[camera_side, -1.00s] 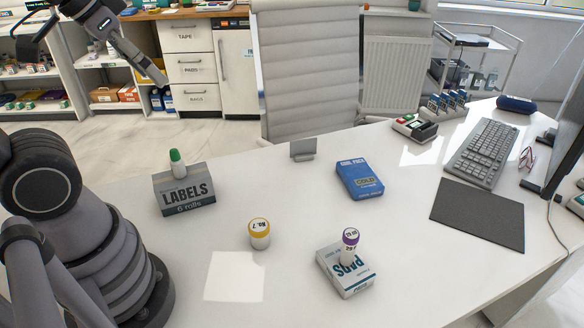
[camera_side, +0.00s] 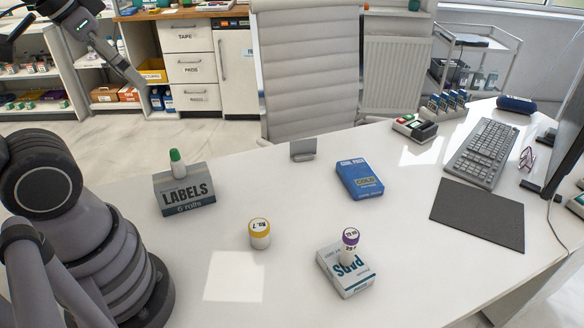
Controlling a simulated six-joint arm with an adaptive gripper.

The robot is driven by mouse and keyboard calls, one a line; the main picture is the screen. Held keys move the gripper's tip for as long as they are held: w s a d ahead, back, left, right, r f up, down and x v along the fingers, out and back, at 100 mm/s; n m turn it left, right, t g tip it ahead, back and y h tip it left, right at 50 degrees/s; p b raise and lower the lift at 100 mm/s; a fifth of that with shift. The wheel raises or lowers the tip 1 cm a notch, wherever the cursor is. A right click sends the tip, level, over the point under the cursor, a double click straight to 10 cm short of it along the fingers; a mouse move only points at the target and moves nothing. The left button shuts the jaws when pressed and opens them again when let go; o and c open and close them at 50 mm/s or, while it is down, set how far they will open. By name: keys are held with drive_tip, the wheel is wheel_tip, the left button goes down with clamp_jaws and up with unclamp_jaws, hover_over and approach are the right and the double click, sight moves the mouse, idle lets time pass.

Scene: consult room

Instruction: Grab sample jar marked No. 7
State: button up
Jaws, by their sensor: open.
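The sample jar marked No. 7 (camera_side: 259,235) is a small white jar with a yellow-rimmed lid. It stands upright on the white desk (camera_side: 330,222), clear of other things. A jar with a purple-rimmed lid (camera_side: 349,243) stands on a white box marked Pads (camera_side: 346,273) to its right. A green-capped jar or bottle (camera_side: 177,162) shows on or just behind the grey Labels box (camera_side: 184,190). My gripper is at the upper left, high above and left of the jars, and only partly in view. Its fingertips are hard to make out.
A blue cold pack box (camera_side: 359,179) lies right of the middle, with a small grey card holder (camera_side: 303,149) behind. A keyboard (camera_side: 481,153) and dark mat (camera_side: 478,214) are at the right. The desk around the No. 7 jar is bare.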

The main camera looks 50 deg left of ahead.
drive_tip(key=m+g+y, duration=0.2)
drive_tip(key=m+y, duration=1.3)
drive_tip(key=m, duration=0.3)
hover_over(259, 222)
drive_tip(key=s+d, duration=0.2)
drive_tip(key=d, duration=0.1)
wheel_tip(259, 222, down, 28)
drive_tip(key=f+m+t, duration=0.2)
drive_tip(key=f, duration=0.1)
drive_tip(key=s+d+f+m+t, duration=0.1)
drive_tip(key=f+m+t, duration=0.2)
drive_tip(key=f, duration=0.1)
drive_tip(key=f+m+t+h, duration=0.1)
drive_tip(key=f+m+t, duration=0.1)
drive_tip(key=f+m, duration=0.1)
drive_tip(key=shift+s+d+f+t, duration=0.2)
drive_tip(key=shift+s+d+t, duration=0.2)
drive_tip(key=shift+w+a+f, duration=0.1)
drive_tip(key=shift+a, duration=0.1)
drive_tip(key=x, duration=0.7)
clamp_jaws()
